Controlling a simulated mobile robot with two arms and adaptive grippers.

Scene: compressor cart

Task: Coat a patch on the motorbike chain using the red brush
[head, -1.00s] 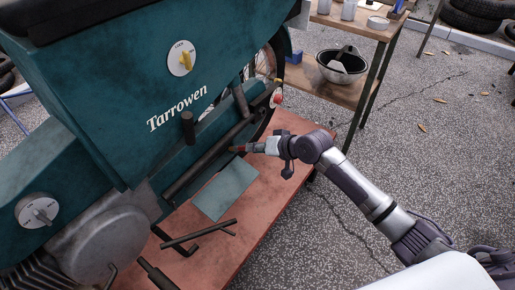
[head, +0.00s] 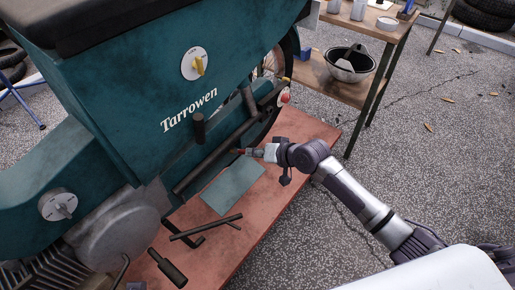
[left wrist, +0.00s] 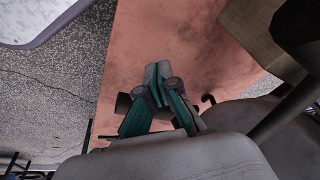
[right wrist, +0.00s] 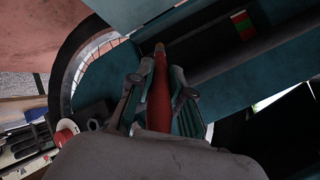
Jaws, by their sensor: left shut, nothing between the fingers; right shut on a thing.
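My right gripper (head: 259,153) is shut on the red brush (right wrist: 158,95), beside the teal motorbike (head: 130,100). In the right wrist view the brush points away from the fingers, its pale tip near a long dark bar (right wrist: 205,48), perhaps the chain or its cover.
The reddish platform (head: 262,215) carries a grey-green sheet (head: 233,187) and dark rods (head: 205,227). A wooden shelf table (head: 325,90) with a black bowl (head: 350,63) stands at the back right. Open speckled floor lies to the right.

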